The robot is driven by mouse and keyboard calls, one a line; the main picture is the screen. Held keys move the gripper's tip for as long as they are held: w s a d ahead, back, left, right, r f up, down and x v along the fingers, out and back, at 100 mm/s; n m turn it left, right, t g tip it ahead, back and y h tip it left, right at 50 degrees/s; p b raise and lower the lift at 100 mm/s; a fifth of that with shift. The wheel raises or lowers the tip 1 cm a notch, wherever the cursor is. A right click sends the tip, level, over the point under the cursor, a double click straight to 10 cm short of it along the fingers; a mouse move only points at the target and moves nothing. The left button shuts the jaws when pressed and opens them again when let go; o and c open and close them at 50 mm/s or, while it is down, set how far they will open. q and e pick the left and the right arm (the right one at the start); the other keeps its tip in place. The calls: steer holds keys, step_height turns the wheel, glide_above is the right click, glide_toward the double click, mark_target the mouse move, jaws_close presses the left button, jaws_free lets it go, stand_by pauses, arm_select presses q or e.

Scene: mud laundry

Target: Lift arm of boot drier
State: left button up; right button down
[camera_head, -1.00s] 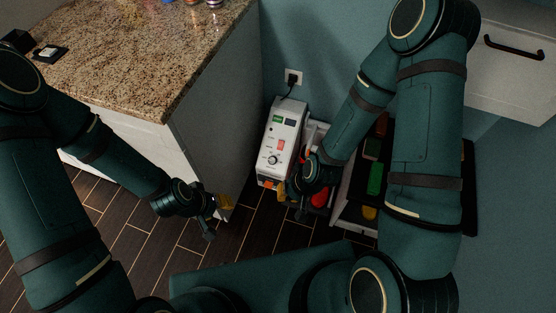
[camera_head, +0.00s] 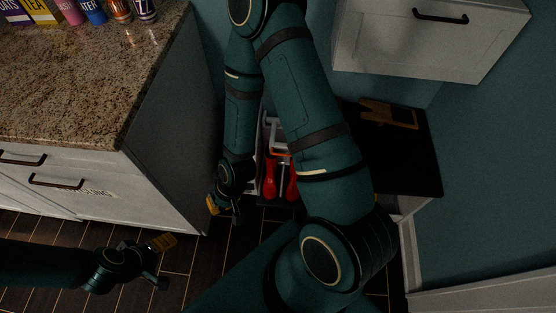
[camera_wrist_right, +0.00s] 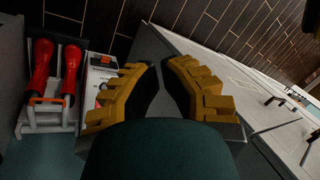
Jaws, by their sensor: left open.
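The boot drier seems to be the light grey frame (camera_head: 272,130) with red boot-shaped parts (camera_head: 291,184) on the floor beyond the counter, partly hidden by my right arm. In the right wrist view the red parts (camera_wrist_right: 42,75) stand beside a white box (camera_wrist_right: 99,75), and an orange-gripped bar (camera_wrist_right: 47,101) crosses the frame. My right gripper (camera_head: 224,210) is left of the red parts, apart from them. In the wrist view its yellow fingers (camera_wrist_right: 160,65) are a little apart with nothing between them. My left gripper (camera_head: 168,262) is open and empty over the floor.
A granite counter (camera_head: 80,90) on a white cabinet stands left, with several bottles and boxes at its back. A dark-topped unit (camera_head: 405,160) with a yellowish flat object (camera_head: 388,114) is right. A white cabinet (camera_head: 425,50) hangs above. Dark floor (camera_head: 185,250) is free between my grippers.

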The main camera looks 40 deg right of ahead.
steer(key=w+d+f+m+t+h+p, duration=0.1)
steer(key=w+d+f+m+t+h, duration=0.15)
steer(key=w+d+f+m, duration=0.6)
steer(key=w+d+f+m+t+h, duration=0.1)
steer(key=w+d+f+m+t, duration=0.25)
steer(key=w+f+m, duration=0.95)
steer(key=s+d+f+m+g+h, duration=0.1)
steer(key=s+d+f+m+h, duration=0.1)
steer(key=d+m, duration=0.4)
steer(key=s+d+f+m+g+h, duration=0.1)
steer(key=s+d+f+m+h, duration=0.1)
steer(key=s+d+f+m, duration=0.2)
steer(key=s+d+f+m+h+p, duration=0.1)
steer(key=s+d+f+m+h, duration=0.1)
steer(key=d+f+m, duration=0.5)
steer(key=s+d+m, duration=0.1)
steer(key=d+m, duration=0.2)
steer(key=m, duration=0.2)
steer(key=shift+s+g, duration=0.3)
steer(key=shift+g, duration=0.1)
steer(key=shift+d+f, duration=0.1)
steer(key=shift+f, duration=0.05)
